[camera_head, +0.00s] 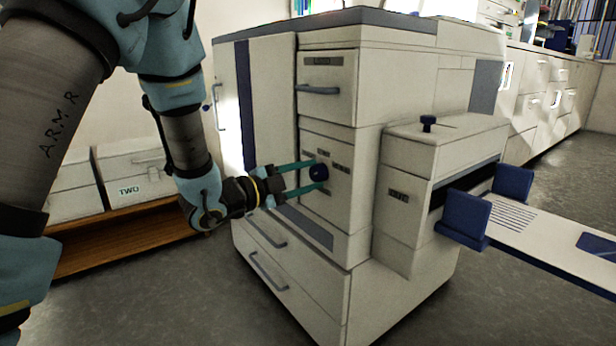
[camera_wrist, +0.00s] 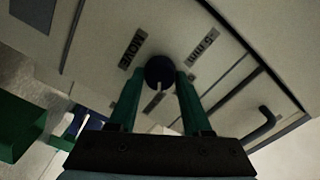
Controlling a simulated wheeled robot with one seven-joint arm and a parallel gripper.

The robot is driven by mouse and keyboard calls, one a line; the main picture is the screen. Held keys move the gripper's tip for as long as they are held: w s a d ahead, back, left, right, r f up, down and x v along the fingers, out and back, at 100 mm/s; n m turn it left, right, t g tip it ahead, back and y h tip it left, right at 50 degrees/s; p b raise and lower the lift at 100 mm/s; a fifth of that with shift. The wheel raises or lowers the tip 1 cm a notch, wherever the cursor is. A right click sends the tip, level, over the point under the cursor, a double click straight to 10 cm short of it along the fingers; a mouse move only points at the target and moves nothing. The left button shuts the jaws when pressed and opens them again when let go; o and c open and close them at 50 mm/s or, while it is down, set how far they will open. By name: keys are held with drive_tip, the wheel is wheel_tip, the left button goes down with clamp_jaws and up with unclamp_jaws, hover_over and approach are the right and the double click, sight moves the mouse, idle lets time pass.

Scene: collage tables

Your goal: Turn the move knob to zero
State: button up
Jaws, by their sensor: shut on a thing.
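The move knob (camera_head: 319,173) is a small round dark blue knob on the front panel of a large cream machine (camera_head: 400,60). My gripper (camera_head: 308,176) reaches it from the left, with one teal finger above it and one below. In the wrist view the knob (camera_wrist: 160,71) sits between the two green fingertips, and my gripper (camera_wrist: 158,84) is shut on it. A pale pointer mark shows on the knob's lower edge there. A "MOVE" label (camera_wrist: 132,48) and a "5 min" label (camera_wrist: 203,47) are on the panel beside the knob. No zero label is readable.
A handled drawer (camera_head: 325,88) is above the knob panel, and more drawers (camera_head: 270,270) are below. An output unit (camera_head: 405,200) with blue guides (camera_head: 463,218) juts out at the right. White boxes (camera_head: 135,178) stand on a wooden shelf at the left.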

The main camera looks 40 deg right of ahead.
clamp_jaws()
drive_tip(key=shift+n, duration=0.3)
drive_tip(key=n+p, duration=0.2)
drive_tip(key=shift+r+n, duration=0.1)
drive_tip(key=shift+n, duration=0.3)
drive_tip(key=n+p, duration=0.2)
drive_tip(key=n, duration=0.1)
drive_tip(key=shift+n, duration=0.3)
drive_tip(key=n+p, duration=0.3)
drive_tip(key=n, duration=0.1)
drive_tip(key=shift+n, duration=0.3)
drive_tip(key=shift+p, duration=0.3)
drive_tip(key=o, duration=1)
unclamp_jaws()
drive_tip(key=shift+c, duration=0.2)
